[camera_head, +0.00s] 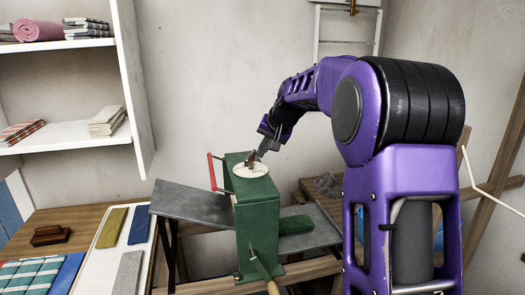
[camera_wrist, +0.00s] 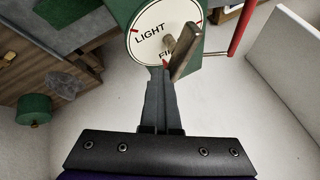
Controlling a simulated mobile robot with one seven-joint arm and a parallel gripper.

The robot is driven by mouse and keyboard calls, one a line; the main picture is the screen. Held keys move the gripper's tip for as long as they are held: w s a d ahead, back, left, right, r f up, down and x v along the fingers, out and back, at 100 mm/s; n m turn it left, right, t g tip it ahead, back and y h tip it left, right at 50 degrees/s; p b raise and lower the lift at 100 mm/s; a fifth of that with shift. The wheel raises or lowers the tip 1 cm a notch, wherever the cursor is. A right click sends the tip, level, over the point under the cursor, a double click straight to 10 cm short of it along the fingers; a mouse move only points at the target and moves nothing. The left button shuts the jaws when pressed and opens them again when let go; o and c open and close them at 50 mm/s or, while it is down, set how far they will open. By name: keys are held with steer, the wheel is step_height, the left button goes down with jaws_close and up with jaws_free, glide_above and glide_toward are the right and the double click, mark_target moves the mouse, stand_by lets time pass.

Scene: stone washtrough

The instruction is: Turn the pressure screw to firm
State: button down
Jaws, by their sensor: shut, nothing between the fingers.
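The pressure screw is a grey-brown bar handle (camera_wrist: 186,52) on a round white dial (camera_wrist: 148,22) marked LIGHT and, partly covered, a word starting FI. The bar slants across the dial, its near end over the rest of that word. In the head view the dial (camera_head: 243,171) lies on top of a green press box (camera_head: 255,215), with the handle (camera_head: 252,156) standing up from it. My gripper (camera_wrist: 162,78) is shut and empty. Its fingertips are at the dial's near edge, just left of the bar's near end; I cannot tell whether they touch it.
A red handle (camera_head: 212,172) stands at the box's left side, and a wooden-handled crank (camera_head: 264,270) at its front. Grey boards (camera_head: 190,203) extend from both sides. Shelves (camera_head: 70,142) hold folded cloths at left. A table with coloured blocks is at lower left.

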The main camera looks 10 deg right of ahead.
steer(key=shift+w+a+n+y, duration=0.15)
steer(key=shift+n+y, duration=0.15)
steer(key=shift+n, duration=0.1)
stand_by(0.4)
steer(key=shift+w+p, duration=0.35)
steer(key=shift+p, duration=0.15)
stand_by(1.9)
